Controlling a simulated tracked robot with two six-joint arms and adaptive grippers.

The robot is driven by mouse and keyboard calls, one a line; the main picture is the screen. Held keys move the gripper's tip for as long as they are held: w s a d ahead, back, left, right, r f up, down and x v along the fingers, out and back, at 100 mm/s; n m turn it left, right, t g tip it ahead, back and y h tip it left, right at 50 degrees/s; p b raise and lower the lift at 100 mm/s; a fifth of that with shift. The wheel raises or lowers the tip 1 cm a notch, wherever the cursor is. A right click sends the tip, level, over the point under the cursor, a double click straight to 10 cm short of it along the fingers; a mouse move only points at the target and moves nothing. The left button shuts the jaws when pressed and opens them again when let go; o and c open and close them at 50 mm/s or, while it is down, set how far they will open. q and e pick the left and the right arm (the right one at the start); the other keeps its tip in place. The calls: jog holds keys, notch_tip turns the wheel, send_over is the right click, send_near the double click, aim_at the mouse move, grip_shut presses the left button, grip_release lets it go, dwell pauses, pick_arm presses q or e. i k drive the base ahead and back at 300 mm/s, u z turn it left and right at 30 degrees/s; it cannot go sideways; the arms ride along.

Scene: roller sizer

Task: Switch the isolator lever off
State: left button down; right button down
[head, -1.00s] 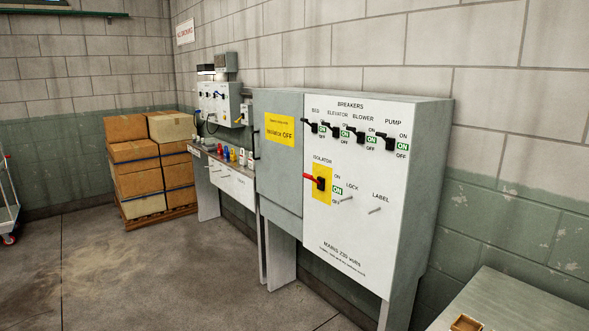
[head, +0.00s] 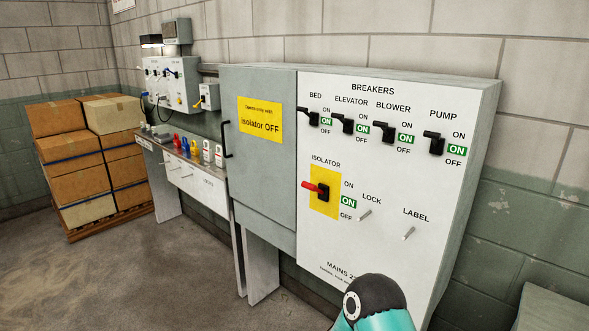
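The isolator lever (head: 312,188) has a red handle pointing left from a black hub on a yellow plate (head: 328,207), on the white face of the breaker cabinet (head: 385,240). Its green flag beside it reads ON. Above it, the black bed, elevator, blower and pump breaker levers each show a green ON flag. A part of my arm, teal with a dark cap, shows at the bottom centre, below the cabinet face. Neither gripper is in view.
The grey cabinet door (head: 262,160) left of the panel is closed and has a handle. LOCK (head: 365,215) and LABEL (head: 408,233) pegs stick out right of the isolator. A bench with padlocks (head: 200,175) and stacked boxes (head: 85,150) stand at left. The floor in front is open.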

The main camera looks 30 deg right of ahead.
aim_at(304, 185)
jog(key=z, duration=0.4)
jog(key=i, duration=1.05)
jog(key=z, duration=0.65)
jog(key=k, duration=0.8)
jog(key=z, duration=0.2)
jog(key=i, duration=0.65)
jog(key=z, duration=0.05)
